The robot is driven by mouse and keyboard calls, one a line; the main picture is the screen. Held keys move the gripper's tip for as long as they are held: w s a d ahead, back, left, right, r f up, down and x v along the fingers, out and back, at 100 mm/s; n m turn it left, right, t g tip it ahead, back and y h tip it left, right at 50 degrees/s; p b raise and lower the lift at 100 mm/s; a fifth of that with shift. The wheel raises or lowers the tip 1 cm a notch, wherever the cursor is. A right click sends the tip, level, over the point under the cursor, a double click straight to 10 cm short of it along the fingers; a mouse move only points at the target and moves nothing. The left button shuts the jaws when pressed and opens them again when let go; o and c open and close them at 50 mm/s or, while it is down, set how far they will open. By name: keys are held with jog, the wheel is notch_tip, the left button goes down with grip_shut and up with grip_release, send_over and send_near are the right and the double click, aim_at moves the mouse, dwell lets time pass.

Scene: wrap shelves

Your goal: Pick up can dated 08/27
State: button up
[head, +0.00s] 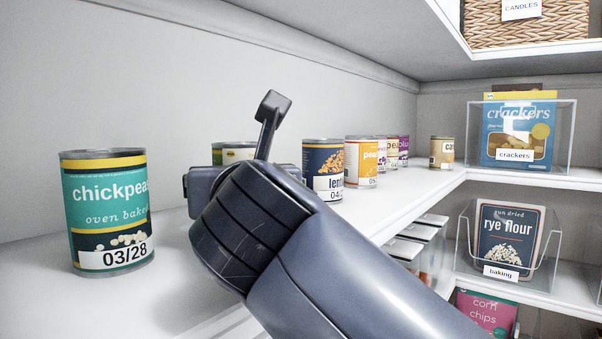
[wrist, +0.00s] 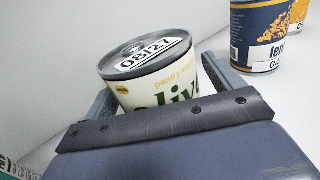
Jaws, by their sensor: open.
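The can dated 08/27 (wrist: 153,73) is a cream can with green lettering reading "oliv…", and its date label lies on its lid in the wrist view. It stands between the two fingers of my gripper (wrist: 150,90), which are open on either side of it. I cannot tell whether either finger touches it. In the head view only the upper part of a green and cream can (head: 233,152) shows behind my gripper (head: 232,150); the rest is hidden by my arm.
A chickpeas can (head: 107,212) dated 03/28 stands at left. A lentil can (head: 323,170) stands close on the right, also in the wrist view (wrist: 262,35), with several more cans beyond. A crackers bin (head: 520,140) and a rye flour bin (head: 505,240) are on the right shelves.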

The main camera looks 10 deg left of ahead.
jog(key=shift+c, duration=0.2)
jog(key=c, duration=1.2)
